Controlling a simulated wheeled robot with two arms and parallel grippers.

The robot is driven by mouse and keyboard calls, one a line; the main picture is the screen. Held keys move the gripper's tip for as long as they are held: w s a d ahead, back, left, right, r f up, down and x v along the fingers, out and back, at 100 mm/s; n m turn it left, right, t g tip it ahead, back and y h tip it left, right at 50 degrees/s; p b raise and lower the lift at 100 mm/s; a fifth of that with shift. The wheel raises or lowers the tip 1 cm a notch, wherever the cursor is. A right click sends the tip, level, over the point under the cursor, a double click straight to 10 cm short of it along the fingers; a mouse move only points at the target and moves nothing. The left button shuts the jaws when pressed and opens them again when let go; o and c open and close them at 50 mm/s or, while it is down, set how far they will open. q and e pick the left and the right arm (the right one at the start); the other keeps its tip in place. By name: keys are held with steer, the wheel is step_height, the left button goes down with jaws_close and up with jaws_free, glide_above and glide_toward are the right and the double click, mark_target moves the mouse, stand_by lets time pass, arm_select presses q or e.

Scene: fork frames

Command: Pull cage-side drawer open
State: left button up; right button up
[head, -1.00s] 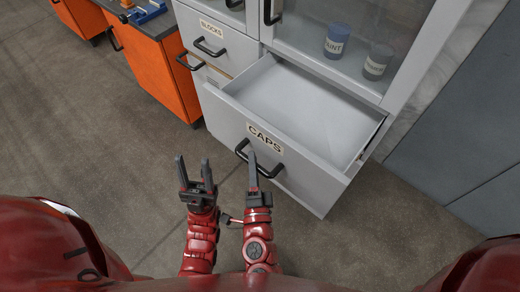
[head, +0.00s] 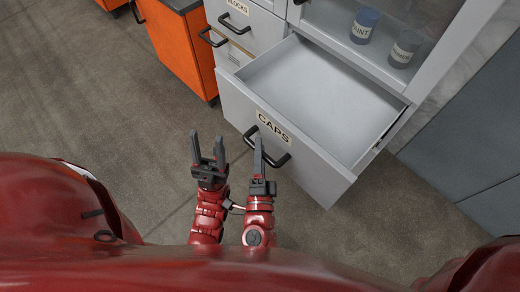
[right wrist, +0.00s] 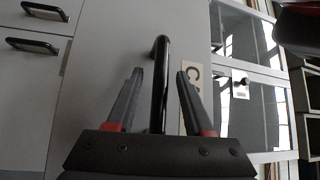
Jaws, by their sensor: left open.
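The drawer labelled CAPS (head: 312,170) is pulled well out of the grey cabinet, and its inside looks empty. Its black bar handle (head: 282,161) is on the front below the label. In the right wrist view the handle (right wrist: 161,80) stands between the fingers of my right gripper (right wrist: 160,73), with a visible gap on each side. In the head view the right gripper (head: 259,148) is at the handle with its fingers nearly in line. My left gripper (head: 207,142) is open and empty, left of the right one and apart from the drawer.
The grey cabinet holds a paint jar (head: 364,25) and a second jar (head: 404,48) behind glass above the drawer. A closed drawer labelled BLOCKS (head: 245,22) is to the left. An orange cabinet (head: 180,50) stands further left. The floor (head: 90,100) at left is clear.

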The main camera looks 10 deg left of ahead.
steer(key=p+v, duration=0.2)
steer(key=v, duration=0.5)
steer(key=shift+s+p, duration=0.3)
steer(key=shift+p, duration=0.1)
stand_by(0.3)
